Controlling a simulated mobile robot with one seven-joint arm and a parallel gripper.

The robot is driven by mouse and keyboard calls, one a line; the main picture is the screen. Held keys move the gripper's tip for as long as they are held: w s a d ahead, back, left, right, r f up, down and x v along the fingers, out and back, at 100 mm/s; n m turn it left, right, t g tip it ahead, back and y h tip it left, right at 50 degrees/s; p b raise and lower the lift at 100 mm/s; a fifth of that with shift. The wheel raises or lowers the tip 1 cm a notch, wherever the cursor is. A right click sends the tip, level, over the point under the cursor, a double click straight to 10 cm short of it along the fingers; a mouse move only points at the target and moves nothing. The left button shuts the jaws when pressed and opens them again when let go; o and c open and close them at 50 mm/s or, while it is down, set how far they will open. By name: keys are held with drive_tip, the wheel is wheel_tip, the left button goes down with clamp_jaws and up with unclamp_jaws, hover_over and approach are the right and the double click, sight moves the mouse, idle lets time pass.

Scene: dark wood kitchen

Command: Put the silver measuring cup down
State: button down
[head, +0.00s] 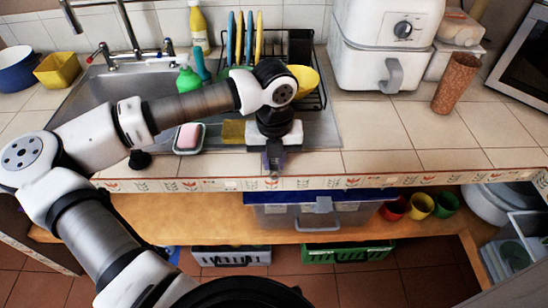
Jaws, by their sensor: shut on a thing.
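My gripper (273,162) points down over the front edge of the tiled counter, just right of the sink. It is shut on the silver measuring cup, of which little can be made out; the hand and fingers hide most of it. I cannot tell whether the cup touches the counter.
A pink sponge (188,137) in a dish lies left of my gripper. A dish rack (313,97) with plates stands behind it. Tiled counter (385,135) to the right is clear, up to a white air fryer (385,45) and a brown tumbler (456,83).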

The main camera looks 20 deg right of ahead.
drive_tip(key=shift+f+b, duration=0.2)
drive_tip(key=shift+b, duration=0.1)
drive_tip(key=c, duration=1.3)
unclamp_jaws()
drive_tip(key=shift+r, duration=0.15)
drive_tip(key=shift+r+p, duration=0.2)
drive_tip(key=shift+p, duration=0.3)
drive_tip(key=shift+w+r+b, duration=0.1)
drive_tip(key=shift+r+b, duration=0.25)
drive_tip(key=shift+r, duration=0.05)
wheel_tip(320, 180, up, 11)
drive_tip(key=b, duration=0.1)
drive_tip(key=shift+b, duration=0.35)
